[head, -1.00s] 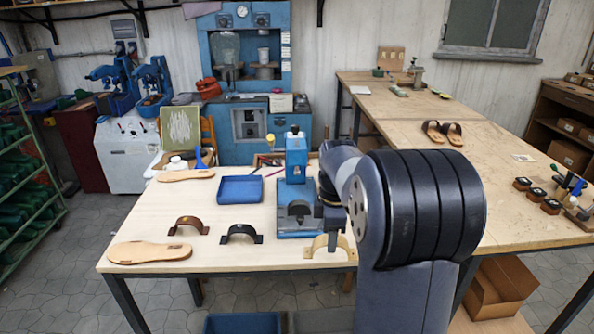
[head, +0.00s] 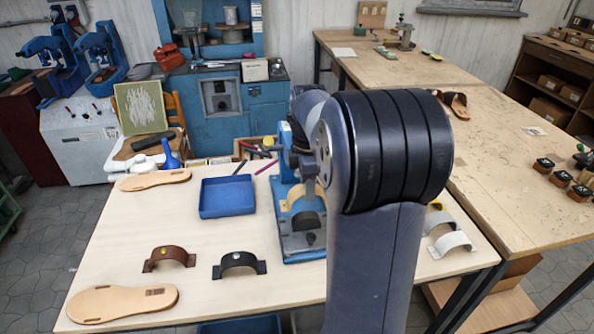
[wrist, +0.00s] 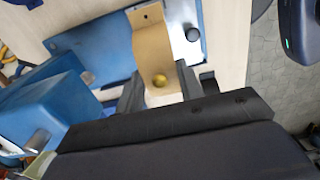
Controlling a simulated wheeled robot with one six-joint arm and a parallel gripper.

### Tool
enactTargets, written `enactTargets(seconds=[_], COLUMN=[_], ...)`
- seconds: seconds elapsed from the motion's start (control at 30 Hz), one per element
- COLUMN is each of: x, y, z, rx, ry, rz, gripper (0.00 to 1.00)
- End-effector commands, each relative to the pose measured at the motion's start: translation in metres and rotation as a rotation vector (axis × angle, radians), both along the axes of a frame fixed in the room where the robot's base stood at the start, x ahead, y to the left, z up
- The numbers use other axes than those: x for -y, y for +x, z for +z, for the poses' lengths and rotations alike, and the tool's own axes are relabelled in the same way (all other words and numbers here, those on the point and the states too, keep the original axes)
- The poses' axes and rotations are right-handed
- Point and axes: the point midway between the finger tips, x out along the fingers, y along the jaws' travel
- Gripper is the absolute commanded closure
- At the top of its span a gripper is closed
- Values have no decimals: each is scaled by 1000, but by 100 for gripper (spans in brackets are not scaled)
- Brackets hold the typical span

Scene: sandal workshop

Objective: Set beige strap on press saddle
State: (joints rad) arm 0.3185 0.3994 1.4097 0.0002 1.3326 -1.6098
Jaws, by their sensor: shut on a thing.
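The beige strap (head: 297,191), an arched band with a yellow stud in the wrist view (wrist: 151,45), is between the fingers of my gripper (head: 308,187). My gripper is shut on it; both fingers also show in the wrist view (wrist: 160,76). The strap is over the blue press (head: 291,245), just behind the dark saddle (head: 305,221) in the head view. I cannot tell whether it touches the saddle. In the wrist view the blue press base (wrist: 95,48) lies beneath the strap. My arm hides part of the press.
A blue tray (head: 227,197) stands left of the press. A brown strap (head: 169,257), a black strap (head: 239,262) and a sole (head: 123,303) lie at the front left. A white strap (head: 452,242) lies to the right. The press column (wrist: 48,108) is close to my gripper.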

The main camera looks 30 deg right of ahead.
Motion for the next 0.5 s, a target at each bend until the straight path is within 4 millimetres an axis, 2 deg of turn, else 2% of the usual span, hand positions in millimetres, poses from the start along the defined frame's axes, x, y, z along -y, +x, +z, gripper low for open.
enactTargets(seconds=[0.27, 0.5], x=[0, 0], y=[0, 0], z=[-12, -35], rx=[0, 0], ry=[0, 0], rz=[0, 0], gripper=[86, 86])
